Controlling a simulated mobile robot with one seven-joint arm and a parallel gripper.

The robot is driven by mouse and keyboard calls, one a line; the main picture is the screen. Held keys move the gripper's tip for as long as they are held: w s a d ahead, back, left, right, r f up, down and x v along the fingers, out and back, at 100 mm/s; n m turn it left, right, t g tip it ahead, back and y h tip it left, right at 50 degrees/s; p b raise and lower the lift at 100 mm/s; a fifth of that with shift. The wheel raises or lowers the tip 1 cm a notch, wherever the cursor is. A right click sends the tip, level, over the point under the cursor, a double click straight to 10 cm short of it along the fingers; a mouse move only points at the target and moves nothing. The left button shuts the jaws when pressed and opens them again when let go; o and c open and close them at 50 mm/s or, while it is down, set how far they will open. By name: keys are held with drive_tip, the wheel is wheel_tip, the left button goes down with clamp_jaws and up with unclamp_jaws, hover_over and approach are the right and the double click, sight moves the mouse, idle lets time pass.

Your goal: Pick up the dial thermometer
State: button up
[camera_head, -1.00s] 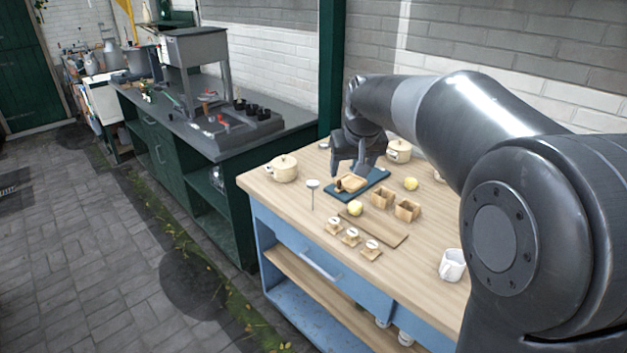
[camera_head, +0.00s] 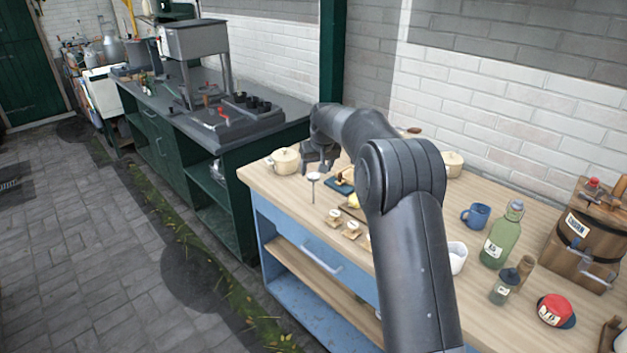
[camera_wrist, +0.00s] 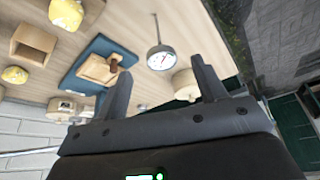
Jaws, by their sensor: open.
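The dial thermometer (camera_head: 313,178) has a round pale dial on a thin stem. My gripper (camera_head: 319,167) is open and empty, just behind and slightly right of the thermometer in the head view. In the wrist view my gripper (camera_wrist: 163,90) shows both fingers apart, with nothing between their tips.
A cream lidded pot (camera_head: 285,161) stands left of the thermometer. A blue tray (camera_wrist: 92,62) with a wooden piece lies beside it. Several small wooden stands (camera_head: 352,230) sit in front. My arm hides the table's middle. A green bottle (camera_head: 502,238) and churn (camera_head: 583,235) stand right.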

hover_over(313, 202)
drive_tip(key=f, duration=0.8)
drive_tip(key=shift+w, duration=0.3)
drive_tip(key=c, duration=1.1)
